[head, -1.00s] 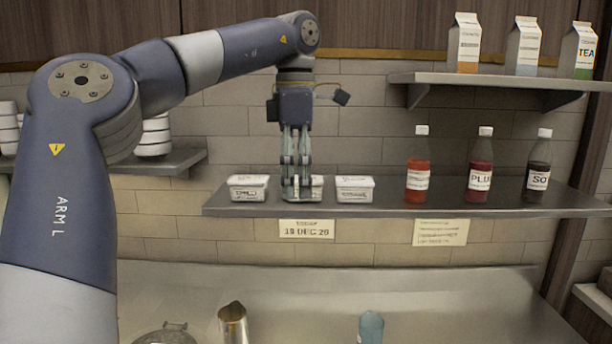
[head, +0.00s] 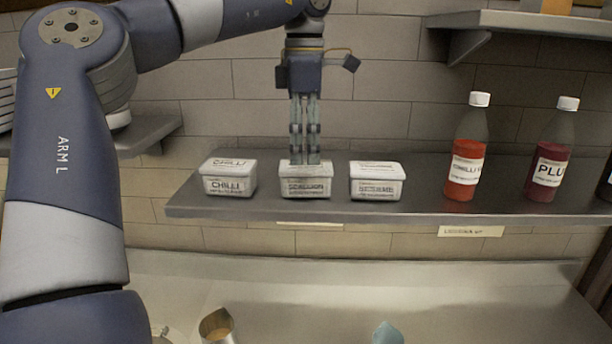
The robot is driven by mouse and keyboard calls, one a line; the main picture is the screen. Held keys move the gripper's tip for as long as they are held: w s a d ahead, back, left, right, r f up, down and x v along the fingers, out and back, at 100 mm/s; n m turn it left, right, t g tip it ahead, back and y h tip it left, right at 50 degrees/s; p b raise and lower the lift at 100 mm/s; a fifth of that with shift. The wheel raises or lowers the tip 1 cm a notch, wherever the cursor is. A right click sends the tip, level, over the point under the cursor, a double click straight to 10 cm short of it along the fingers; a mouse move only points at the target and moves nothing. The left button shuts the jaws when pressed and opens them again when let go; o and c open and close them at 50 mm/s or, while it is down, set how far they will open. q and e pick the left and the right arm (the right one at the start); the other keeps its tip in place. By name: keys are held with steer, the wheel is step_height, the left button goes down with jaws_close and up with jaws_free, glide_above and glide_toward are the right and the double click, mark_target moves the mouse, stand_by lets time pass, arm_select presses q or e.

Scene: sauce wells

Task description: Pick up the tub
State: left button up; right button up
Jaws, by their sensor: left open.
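Three white lidded tubs stand in a row on the steel shelf. The left tub (head: 229,183) is labelled CHILLI. The middle tub (head: 305,187) has a label that seems to read SCALLION. The right tub (head: 377,187) has a label too small to read surely. My left gripper (head: 305,160) points straight down over the middle tub, its fingertips at the height of the lid in the picture. It is open with nothing between its fingers, and it hides part of the lid. I cannot tell whether the fingertips touch the lid. My right gripper is not in view.
The shelf (head: 420,208) also carries a red sauce bottle (head: 466,160) and a PLU bottle (head: 549,165) to the right. Another shelf (head: 540,24) is above right. Below, a metal jug (head: 217,328) and a blue item (head: 387,334) stand on the steel counter (head: 350,285).

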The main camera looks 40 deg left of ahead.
mark_target(306, 165)
arm_select(q)
steer(key=shift+f, duration=0.55)
steer(key=shift+a+f, duration=0.15)
steer(key=shift+f, duration=0.2)
steer(key=shift+w+a+f, duration=0.1)
steer(key=shift+w+f, duration=0.15)
steer(key=shift+f, duration=0.05)
step_height(306, 165, down, 4)
steer(key=p, duration=0.3)
steer(key=shift+w, duration=0.1)
steer(key=shift+f, duration=0.4)
steer(key=shift+c, duration=0.6)
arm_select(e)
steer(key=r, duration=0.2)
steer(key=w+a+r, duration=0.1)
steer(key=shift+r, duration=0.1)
arm_select(q)
steer(key=c, duration=1.2)
steer(key=shift+c, duration=0.2)
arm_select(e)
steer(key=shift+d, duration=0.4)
